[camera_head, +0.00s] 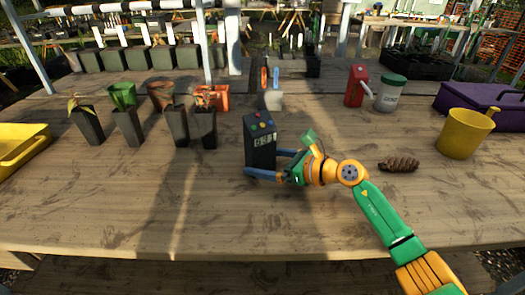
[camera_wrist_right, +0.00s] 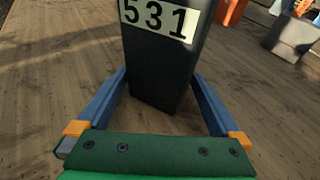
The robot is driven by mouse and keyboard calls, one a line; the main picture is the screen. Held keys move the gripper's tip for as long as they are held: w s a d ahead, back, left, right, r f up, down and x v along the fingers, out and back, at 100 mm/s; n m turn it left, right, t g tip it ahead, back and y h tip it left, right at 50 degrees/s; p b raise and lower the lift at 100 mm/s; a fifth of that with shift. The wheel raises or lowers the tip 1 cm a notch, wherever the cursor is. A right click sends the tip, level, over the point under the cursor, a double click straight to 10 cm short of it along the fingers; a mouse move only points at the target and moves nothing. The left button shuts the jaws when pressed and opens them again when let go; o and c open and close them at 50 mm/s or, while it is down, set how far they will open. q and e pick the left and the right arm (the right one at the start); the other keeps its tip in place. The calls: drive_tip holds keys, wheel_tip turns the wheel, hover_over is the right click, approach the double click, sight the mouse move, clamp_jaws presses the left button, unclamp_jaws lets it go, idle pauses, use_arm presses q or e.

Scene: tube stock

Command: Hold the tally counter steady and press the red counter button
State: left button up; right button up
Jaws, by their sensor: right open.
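The tally counter (camera_head: 259,150) is a dark upright box on the wooden table, with coloured buttons on its sloped top and a number display. Its display reads 531 in the right wrist view (camera_wrist_right: 158,18). The red button (camera_head: 257,116) is small among the other buttons in the head view; the wrist view does not show it. My right gripper (camera_head: 269,163) is open, low over the table, with one blue finger on each side of the counter's lower body. Whether the fingers touch it I cannot tell. My left gripper is not in view.
Dark plant pots (camera_head: 126,128) stand to the left, and a yellow tray (camera_head: 22,150) at the far left. A pine cone (camera_head: 399,164) and a yellow watering pot (camera_head: 463,135) are to the right. A grey-white pot (camera_head: 273,101) stands behind the counter. The front table is clear.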

drive_tip(key=c, duration=0.5)
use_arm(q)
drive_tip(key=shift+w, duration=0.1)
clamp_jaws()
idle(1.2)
